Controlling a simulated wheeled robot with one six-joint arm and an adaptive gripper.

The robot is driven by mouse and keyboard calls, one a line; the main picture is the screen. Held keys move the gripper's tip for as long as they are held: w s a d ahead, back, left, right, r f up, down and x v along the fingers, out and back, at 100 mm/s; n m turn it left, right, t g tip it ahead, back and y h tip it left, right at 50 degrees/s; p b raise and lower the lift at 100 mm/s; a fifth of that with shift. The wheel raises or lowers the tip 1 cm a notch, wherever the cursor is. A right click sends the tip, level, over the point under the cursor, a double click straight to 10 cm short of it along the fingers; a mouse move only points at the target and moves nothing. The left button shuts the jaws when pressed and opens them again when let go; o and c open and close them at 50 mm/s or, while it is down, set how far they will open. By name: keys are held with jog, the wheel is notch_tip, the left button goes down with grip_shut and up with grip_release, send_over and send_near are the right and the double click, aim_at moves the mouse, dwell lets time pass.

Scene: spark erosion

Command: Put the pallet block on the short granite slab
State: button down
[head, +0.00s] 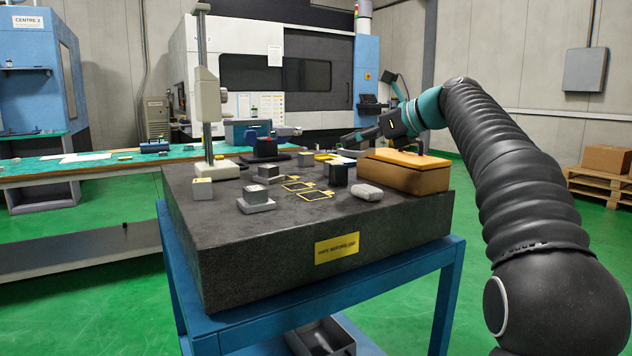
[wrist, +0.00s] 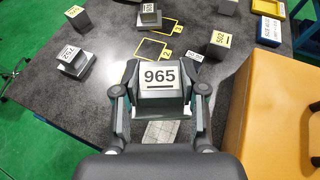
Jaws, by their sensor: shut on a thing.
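My gripper (wrist: 158,98) is shut on a grey block with a white label reading 965 (wrist: 160,77), held level between both fingers above the dark granite plate. In the head view my gripper (head: 352,139) is over the back right of the granite plate (head: 400,222); the held block is hard to make out there. Small blocks stand on low slabs: one front middle (head: 256,193), also at left in the wrist view (wrist: 70,54), and one behind it (head: 268,171). I cannot tell for certain which piece is the short slab.
A tan box (head: 405,176) stands at the plate's right edge beside a pale folded cloth (head: 367,192). A dark block (head: 337,173), a small block at left (head: 202,188) and a height gauge (head: 208,100) stand around yellow-outlined squares (head: 313,195).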

send_over(321, 199)
notch_tip(321, 199, down, 5)
jog(key=shift+r, duration=0.1)
jog(key=shift+f+b, duration=0.45)
jog(key=shift+f, duration=1.6)
jog(key=c, duration=0.7)
grip_release()
jog(key=shift+f, duration=0.15)
jog(key=shift+o, duration=0.2)
jog(key=shift+d+r, duration=0.15)
jog(key=shift+r, duration=0.05)
jog(key=v, duration=1.1)
jog(key=shift+s+d+r, duration=0.1)
jog(key=shift+s+d, duration=0.1)
jog(key=shift+d, duration=0.1)
